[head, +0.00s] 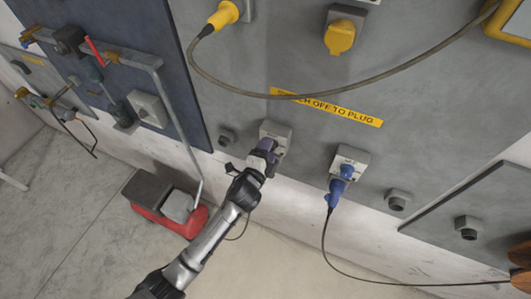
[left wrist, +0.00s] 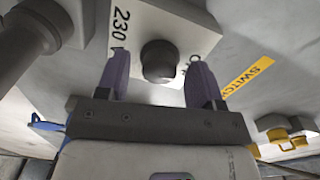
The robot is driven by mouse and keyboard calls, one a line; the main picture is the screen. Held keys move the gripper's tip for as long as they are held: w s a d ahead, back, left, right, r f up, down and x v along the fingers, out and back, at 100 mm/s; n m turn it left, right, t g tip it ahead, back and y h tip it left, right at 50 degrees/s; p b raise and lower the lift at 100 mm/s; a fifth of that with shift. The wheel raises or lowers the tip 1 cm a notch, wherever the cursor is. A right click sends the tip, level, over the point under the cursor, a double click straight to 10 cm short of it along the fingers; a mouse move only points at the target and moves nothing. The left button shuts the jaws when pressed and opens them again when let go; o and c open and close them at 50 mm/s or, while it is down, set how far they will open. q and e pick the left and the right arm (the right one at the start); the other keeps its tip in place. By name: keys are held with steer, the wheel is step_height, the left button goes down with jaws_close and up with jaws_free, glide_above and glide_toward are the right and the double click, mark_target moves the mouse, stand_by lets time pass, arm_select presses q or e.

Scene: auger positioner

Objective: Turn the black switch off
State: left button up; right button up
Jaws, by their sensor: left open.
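The black switch (left wrist: 159,60) is a round dark knob on a pale box (left wrist: 190,22) marked "230" in the left wrist view. My left gripper (head: 268,148) is at this box on the grey wall panel. Its two purple fingers are open, one on each side of the knob. I cannot tell whether they touch it. In the head view the gripper hides the knob, and only part of the box (head: 277,127) shows.
A yellow label (head: 325,107) is above the box. A blue plug (head: 341,183) sits in a socket box to the right, with a hanging cable. A yellow plug (head: 223,16) and cable are above. A red and grey machine (head: 172,205) stands on the floor at left.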

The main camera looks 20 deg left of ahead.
arm_select(q)
steer(key=s+b, duration=0.2)
steer(key=s, duration=1.1)
steer(key=shift+s+a+r, duration=0.15)
steer(key=shift+s+r, duration=0.1)
steer(key=shift+s, duration=0.15)
steer(key=s+a+f+n+g+y, duration=0.4)
steer(key=n+g, duration=0.3)
steer(key=n, duration=0.4)
steer(key=s+r+n+g+h+p, duration=0.1)
steer(key=s+p, duration=0.4)
steer(key=s, duration=0.5)
steer(key=s+r+n+g+h+p, duration=0.2)
steer(key=s+g+p, duration=0.3)
steer(key=s, duration=0.5)
steer(key=shift+g+h+p, duration=0.35)
steer(key=shift+g+h, duration=0.05)
steer(key=shift+g, duration=0.1)
